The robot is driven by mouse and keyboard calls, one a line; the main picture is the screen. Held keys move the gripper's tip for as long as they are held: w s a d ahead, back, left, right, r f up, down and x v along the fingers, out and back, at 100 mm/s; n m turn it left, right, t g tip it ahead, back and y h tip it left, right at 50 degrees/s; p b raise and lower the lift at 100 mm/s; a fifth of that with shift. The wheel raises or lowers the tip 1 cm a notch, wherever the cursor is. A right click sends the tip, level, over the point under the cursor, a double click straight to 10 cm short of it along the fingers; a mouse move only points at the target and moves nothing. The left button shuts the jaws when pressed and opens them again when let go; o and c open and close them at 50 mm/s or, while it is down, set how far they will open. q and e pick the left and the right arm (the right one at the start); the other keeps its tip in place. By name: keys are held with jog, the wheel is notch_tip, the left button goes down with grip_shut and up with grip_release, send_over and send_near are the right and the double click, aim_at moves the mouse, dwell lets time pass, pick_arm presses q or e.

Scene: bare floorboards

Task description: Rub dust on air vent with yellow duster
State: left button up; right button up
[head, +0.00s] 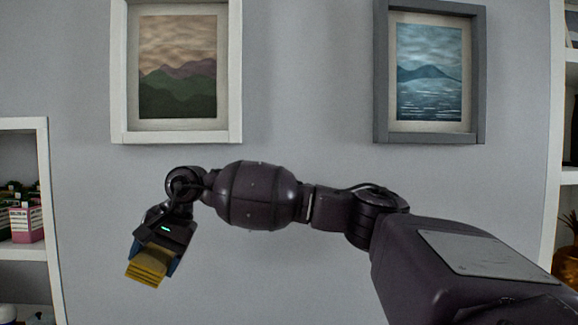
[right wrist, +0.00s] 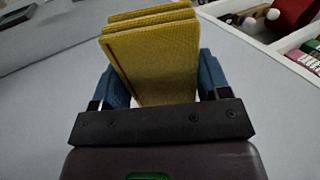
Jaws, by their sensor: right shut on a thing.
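The yellow duster (head: 147,266) is held in my right gripper (head: 158,252) at the lower left of the head view. In the right wrist view the duster (right wrist: 152,55) is a stack of yellow textured layers standing between the two blue fingers of the right gripper (right wrist: 155,85), which is shut on it. The right arm reaches across the head view from the lower right, and the duster hangs tilted downward in front of the grey wall. No air vent and no dust can be made out in either view. My left gripper is not in view.
A white shelf (head: 48,190) with small boxes (head: 27,222) stands at the left. Another white shelf (head: 553,170) is at the right edge. A white-framed picture (head: 232,75) and a grey-framed picture (head: 381,75) hang on the wall. The wall between the shelves is otherwise bare.

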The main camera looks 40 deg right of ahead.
notch_tip(320, 180, up, 23)
jog(key=w+d+m+t+p, duration=0.1)
jog(key=w+m+t+p, duration=0.15)
jog(key=m+t, duration=0.3)
notch_tip(320, 180, up, 19)
jog(key=m+t+h, duration=0.2)
jog(key=m+t, duration=0.1)
jog(key=t, duration=0.2)
send_over(157, 249)
jog(key=s+d, duration=0.3)
jog(key=s+d+r+m+h+p, duration=0.1)
jog(key=s+d+r+m+h, duration=0.2)
jog(key=s+d+r+h, duration=0.45)
jog(key=s+d+r+m+h, duration=0.2)
jog(key=d+r+m, duration=0.15)
jog(key=r, duration=0.65)
jog(key=s+d+r+m+h+p, duration=0.1)
jog(key=s+d+r+m+h, duration=0.35)
jog(key=r, duration=0.45)
jog(key=w+d+n+p, duration=0.1)
jog(key=w+d+p, duration=0.2)
jog(key=w+d, duration=0.1)
jog(key=shift+d+r, duration=0.15)
jog(key=shift+d, duration=0.75)
jog(key=shift+p+x, duration=0.9)
jog(key=shift+x, duration=0.2)
jog(key=shift+s, duration=0.1)
